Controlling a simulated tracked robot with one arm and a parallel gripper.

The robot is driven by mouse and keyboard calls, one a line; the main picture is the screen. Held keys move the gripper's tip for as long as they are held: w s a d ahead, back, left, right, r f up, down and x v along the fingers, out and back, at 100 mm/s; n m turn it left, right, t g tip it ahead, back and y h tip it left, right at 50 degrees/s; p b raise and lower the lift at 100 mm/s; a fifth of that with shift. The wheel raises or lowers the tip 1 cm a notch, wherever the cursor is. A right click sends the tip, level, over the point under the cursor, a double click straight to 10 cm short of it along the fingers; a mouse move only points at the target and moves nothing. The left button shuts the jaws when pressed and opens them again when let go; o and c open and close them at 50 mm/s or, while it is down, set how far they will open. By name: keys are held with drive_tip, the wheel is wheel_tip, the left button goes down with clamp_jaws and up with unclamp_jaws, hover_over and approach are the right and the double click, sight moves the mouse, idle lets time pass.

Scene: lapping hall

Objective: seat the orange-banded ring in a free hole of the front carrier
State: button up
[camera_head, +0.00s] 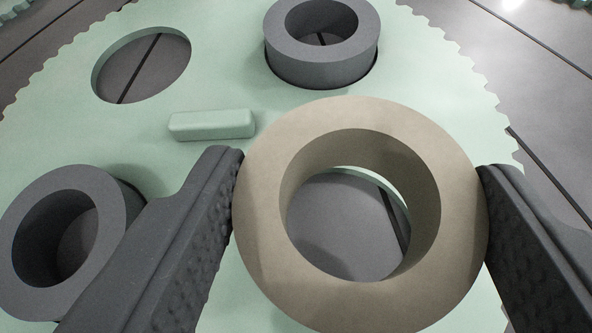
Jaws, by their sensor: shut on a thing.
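A beige-tan ring (262,220) is held between the two dark fingers of my gripper (360,164), its flat face towards the camera. No orange band shows on the parts I can see; its outer side is mostly hidden. The pale green toothed carrier (225,65) lies below. Through the ring's bore I see grey surface and a green hole edge, so a hole of the carrier lies beneath, partly hidden by the ring. Another hole (140,65) at the upper left is empty. I cannot tell the ring's height above the carrier.
A dark grey ring (322,55) sits in a hole at the top. Another dark grey ring (112,235) is at the left, partly behind my left finger. A raised pale green block (212,124) is on the carrier between them. Grey plate (540,100) shows at the right.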

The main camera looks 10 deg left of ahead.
sight(334, 276)
drive_tip(key=shift+a+f+p, duration=0.1)
drive_tip(key=shift+f+p, duration=0.25)
drive_tip(key=shift+f, duration=1.4)
drive_tip(key=o, duration=1.2)
drive_tip(key=shift+c, duration=0.2)
drive_tip(key=b+v, duration=0.1)
drive_tip(key=v, duration=1.1)
drive_tip(key=s+r+t, duration=0.1)
drive_tip(key=s+r, duration=0.1)
drive_tip(key=r, duration=0.9)
drive_tip(key=s+r+t, duration=0.1)
drive_tip(key=s+r, duration=0.1)
drive_tip(key=r, duration=0.9)
drive_tip(key=s+r, duration=0.6)
drive_tip(key=r, duration=0.2)
drive_tip(key=s+d+r+t, duration=0.1)
drive_tip(key=s+r, duration=0.5)
drive_tip(key=r, duration=0.3)
drive_tip(key=shift+b, duration=0.3)
